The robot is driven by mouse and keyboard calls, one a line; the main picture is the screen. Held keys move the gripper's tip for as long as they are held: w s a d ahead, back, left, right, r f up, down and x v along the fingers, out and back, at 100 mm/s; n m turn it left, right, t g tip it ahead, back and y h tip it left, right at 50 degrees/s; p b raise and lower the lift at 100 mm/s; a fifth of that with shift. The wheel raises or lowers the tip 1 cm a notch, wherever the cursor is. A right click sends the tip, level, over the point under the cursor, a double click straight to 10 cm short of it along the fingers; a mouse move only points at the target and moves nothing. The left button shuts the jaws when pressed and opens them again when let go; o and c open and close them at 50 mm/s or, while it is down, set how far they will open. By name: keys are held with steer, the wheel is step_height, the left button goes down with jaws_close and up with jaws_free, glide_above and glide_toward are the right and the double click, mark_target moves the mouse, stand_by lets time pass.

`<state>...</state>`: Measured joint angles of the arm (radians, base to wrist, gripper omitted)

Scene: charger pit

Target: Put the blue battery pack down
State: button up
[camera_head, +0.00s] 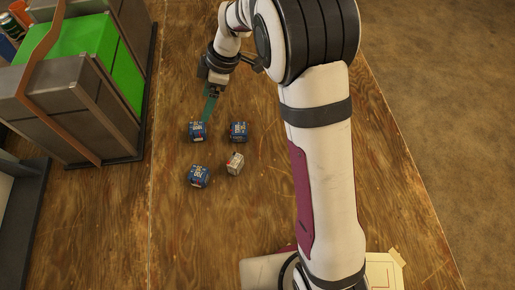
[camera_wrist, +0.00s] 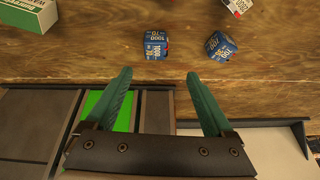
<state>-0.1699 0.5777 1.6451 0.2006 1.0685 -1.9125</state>
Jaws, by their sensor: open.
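Several small packs sit on the wooden table. One blue battery pack (camera_head: 196,131) is just below my fingertips in the head view, and in the wrist view it (camera_wrist: 155,45) lies just beyond them. A second blue pack (camera_head: 238,131) is to its right. A third blue pack (camera_head: 198,176) is nearer the bottom, also in the wrist view (camera_wrist: 220,46). My gripper (camera_head: 209,108) has teal fingers, spread apart with nothing between them in the wrist view (camera_wrist: 158,74). I cannot tell its height above the table.
A pale pack (camera_head: 235,163) sits among the blue ones. A grey holder with green panels (camera_head: 85,45) stands at the left. A dark-edged tray (camera_head: 30,205) is below it. A green and white box (camera_wrist: 30,14) shows at the wrist view's top left.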

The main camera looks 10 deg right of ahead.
steer(key=s+d+r+m+h, duration=0.1)
steer(key=s+d+r+m, duration=0.4)
steer(key=s, duration=0.3)
steer(key=s+d+r+m, duration=0.3)
steer(key=s+r+m, duration=0.1)
steer(key=s+m, duration=0.45)
steer(key=s+d+f+m+h, duration=0.1)
steer(key=s+d+m, duration=0.3)
steer(key=s+m, duration=0.5)
steer(key=s, duration=0.4)
steer(key=shift+d+h, duration=0.15)
steer(key=shift+h, duration=0.15)
steer(key=shift+f, duration=0.1)
